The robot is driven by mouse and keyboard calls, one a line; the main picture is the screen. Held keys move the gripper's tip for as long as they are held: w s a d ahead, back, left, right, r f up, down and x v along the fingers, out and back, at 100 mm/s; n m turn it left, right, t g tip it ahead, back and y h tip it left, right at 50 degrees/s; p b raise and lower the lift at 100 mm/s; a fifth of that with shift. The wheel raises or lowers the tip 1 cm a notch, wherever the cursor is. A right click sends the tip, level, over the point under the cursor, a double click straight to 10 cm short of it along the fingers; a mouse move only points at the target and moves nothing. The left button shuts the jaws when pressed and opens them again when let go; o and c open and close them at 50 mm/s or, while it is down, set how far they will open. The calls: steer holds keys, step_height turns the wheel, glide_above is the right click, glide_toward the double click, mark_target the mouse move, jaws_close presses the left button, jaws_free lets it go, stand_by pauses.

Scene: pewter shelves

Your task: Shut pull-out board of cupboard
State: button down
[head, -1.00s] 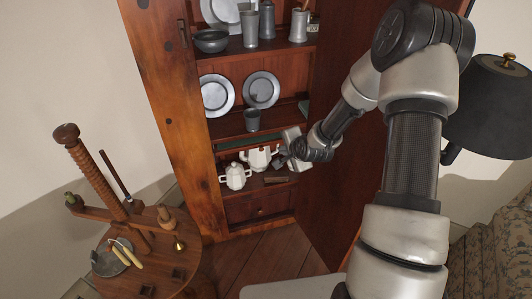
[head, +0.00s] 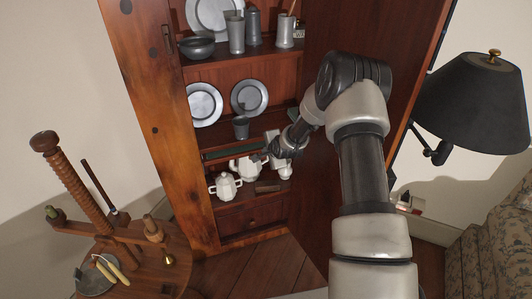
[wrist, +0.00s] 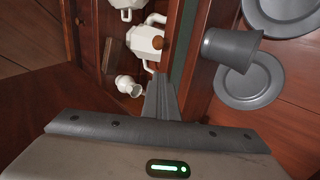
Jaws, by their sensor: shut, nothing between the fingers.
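The cupboard (head: 168,150) is tall red-brown wood with an open front. The pull-out board (head: 226,154), with a dark green surface, runs across it below the plate shelf and above the white teapots; how far it stands out is hard to tell. In the wrist view the green strip (wrist: 186,45) and its wooden edge lie just right of my fingers. My gripper (head: 262,156) is at the cupboard front near the board's right part. Its fingers (wrist: 162,92) are together and empty. I cannot tell whether they touch the board.
White teapots (head: 224,187) stand on the shelf below, beside a small brown block (head: 267,187). A pewter cup (head: 241,128) and plates (head: 249,97) are above. The cupboard door (head: 345,60) stands open at right. A round wooden table (head: 140,262) is at left, a black lamp (head: 483,100) at right.

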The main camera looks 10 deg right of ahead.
steer(key=shift+w, duration=0.25)
steer(key=shift+w+a+f+b, duration=0.1)
steer(key=shift+w+a+b, duration=0.1)
steer(key=shift+w+b, duration=0.85)
steer(key=shift+w+p, duration=0.15)
steer(key=shift+p, duration=0.15)
